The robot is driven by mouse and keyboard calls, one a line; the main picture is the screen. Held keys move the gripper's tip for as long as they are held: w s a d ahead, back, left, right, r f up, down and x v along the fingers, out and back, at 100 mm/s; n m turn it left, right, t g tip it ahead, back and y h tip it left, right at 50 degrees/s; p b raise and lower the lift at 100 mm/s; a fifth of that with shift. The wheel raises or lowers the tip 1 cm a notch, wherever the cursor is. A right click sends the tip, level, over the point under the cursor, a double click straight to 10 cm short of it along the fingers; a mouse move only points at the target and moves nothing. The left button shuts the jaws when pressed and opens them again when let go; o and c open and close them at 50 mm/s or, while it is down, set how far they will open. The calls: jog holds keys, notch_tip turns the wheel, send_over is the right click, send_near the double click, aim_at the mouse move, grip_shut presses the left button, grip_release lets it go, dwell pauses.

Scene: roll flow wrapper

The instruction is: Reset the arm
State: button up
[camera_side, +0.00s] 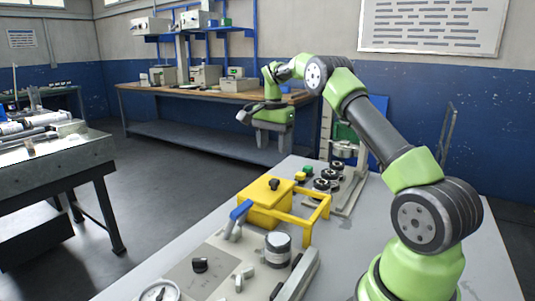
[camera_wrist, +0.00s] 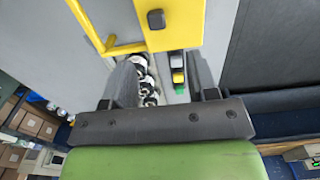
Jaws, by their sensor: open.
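My gripper (camera_side: 273,146) hangs in the air beyond the far end of the grey work table, its fingers pointing down. In the wrist view my gripper (camera_wrist: 162,68) has its two dark fingers apart, with nothing held between them. A yellow box-shaped guard (camera_side: 268,196) with a black knob and a side frame stands on the table, well below and nearer than my gripper. The yellow guard (camera_wrist: 172,22) also shows at the top of the wrist view.
Black rollers (camera_side: 328,177) and green, yellow and dark buttons (camera_side: 302,174) sit beyond the guard. A blue lever (camera_side: 239,212) and a grey cylinder (camera_side: 278,246) stand nearer. A wooden bench (camera_side: 180,96) is behind; another table (camera_side: 55,158) stands left across open floor.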

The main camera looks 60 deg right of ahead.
jog(key=s+a+r+n+t, duration=0.2)
jog(key=a+r+n, duration=0.1)
jog(key=a+r, duration=0.4)
jog(key=s+a+r+n+t, duration=0.1)
jog(key=s+a+r+n, duration=0.25)
jog(key=a+r, duration=0.35)
jog(key=s+a+f+n+t+y, duration=0.2)
jog(key=s+a+n, duration=0.5)
jog(key=s+a, duration=0.5)
jog(key=s+f+t, duration=0.1)
jog(key=s+t, duration=0.1)
jog(key=s, duration=0.1)
jog(key=shift+s+a, duration=0.2)
jog(key=shift+f+n, duration=0.1)
jog(key=shift+n, duration=0.15)
